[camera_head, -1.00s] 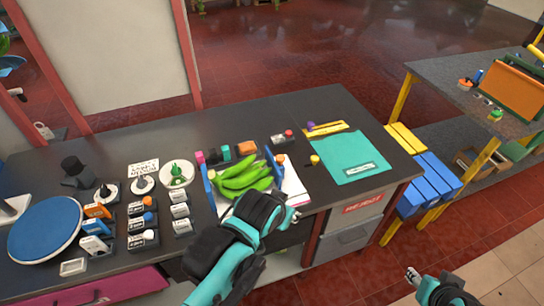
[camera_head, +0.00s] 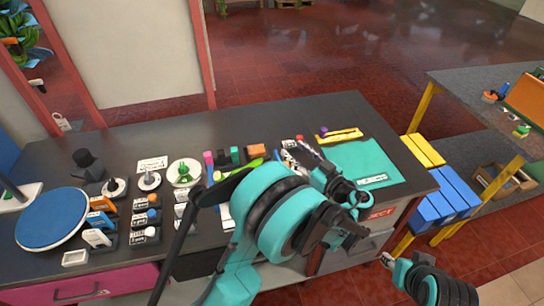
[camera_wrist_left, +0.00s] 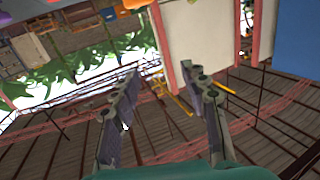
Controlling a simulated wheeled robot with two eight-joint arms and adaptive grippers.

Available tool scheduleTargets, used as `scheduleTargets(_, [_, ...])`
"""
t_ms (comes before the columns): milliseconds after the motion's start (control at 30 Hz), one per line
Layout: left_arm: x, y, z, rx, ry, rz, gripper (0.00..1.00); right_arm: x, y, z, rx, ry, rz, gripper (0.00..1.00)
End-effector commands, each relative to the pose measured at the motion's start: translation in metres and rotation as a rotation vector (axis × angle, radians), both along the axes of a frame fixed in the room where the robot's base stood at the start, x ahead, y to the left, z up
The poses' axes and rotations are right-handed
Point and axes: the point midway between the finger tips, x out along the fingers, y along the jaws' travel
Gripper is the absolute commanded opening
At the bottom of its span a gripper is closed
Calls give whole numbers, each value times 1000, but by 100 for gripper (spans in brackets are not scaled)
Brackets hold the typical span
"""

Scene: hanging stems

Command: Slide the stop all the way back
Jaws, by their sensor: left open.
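A yellow bar (camera_head: 343,135) with a purple knob (camera_head: 323,132) lies along the back edge of the teal mat (camera_head: 365,155). I cannot tell for certain which part is the stop. My left gripper (camera_head: 303,154) is over the worktop, left of the mat. In the left wrist view its fingers (camera_wrist_left: 166,78) are apart with nothing between them. My left arm hides most of the green bananas (camera_head: 253,164) and the blue-sided holder around them. My right gripper (camera_head: 388,260) is low at the front right, away from the worktop, too small to read.
Small labelled blocks, a white dish (camera_head: 184,172) and a blue round pad (camera_head: 50,218) fill the left of the worktop. An orange block (camera_head: 257,150) stands near the bananas. Blue and yellow bins (camera_head: 440,195) are beyond the right edge.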

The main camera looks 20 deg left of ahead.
Motion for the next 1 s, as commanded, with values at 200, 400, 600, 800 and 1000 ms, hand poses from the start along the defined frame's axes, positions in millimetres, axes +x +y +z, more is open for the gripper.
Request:
scheduleTargets(200, [1,-8,-12,13,-54,1,45,0,0,-5,0,0,0,40])
scheduleTargets(400, [1,-7,-51,13,-52,1,45,0,0,-20,0,0,0,40])
scheduleTargets(600, [7,5,-85,13,-50,7,45,0,0,-34,0,0,0,40])
scheduleTargets(800, [29,37,-83,12,-50,5,45,0,0,-41,0,0,0,40])
scheduleTargets(1000, [40,53,-81,12,-50,3,45,0,0,-44,0,0,0,40])
